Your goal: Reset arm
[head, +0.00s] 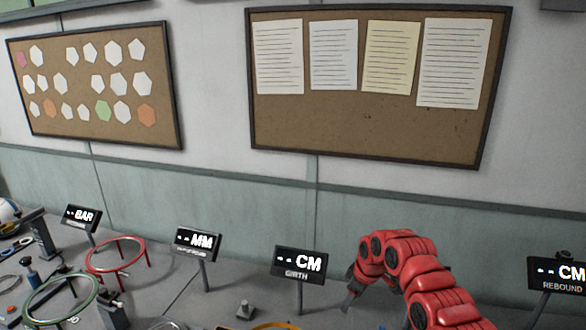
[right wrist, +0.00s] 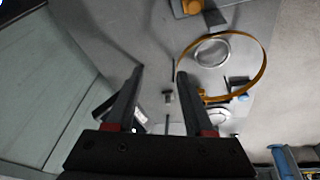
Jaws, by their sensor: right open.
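My right arm, red and segmented, reaches in at the lower right of the head view. It bends down to the dark right gripper (head: 352,293), beside the GIRTH display. In the right wrist view the right gripper (right wrist: 160,73) has its two dark fingers apart, with nothing between them but grey bench surface. My left arm and gripper are not in view.
A bench carries displays reading BAR (head: 81,218), MM (head: 197,242), CM GIRTH (head: 299,263) and CM REBOUND (head: 558,275). A red ring stand (head: 115,254) and green ring (head: 60,298) stand left. An orange ring (right wrist: 264,68) lies right of the fingers.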

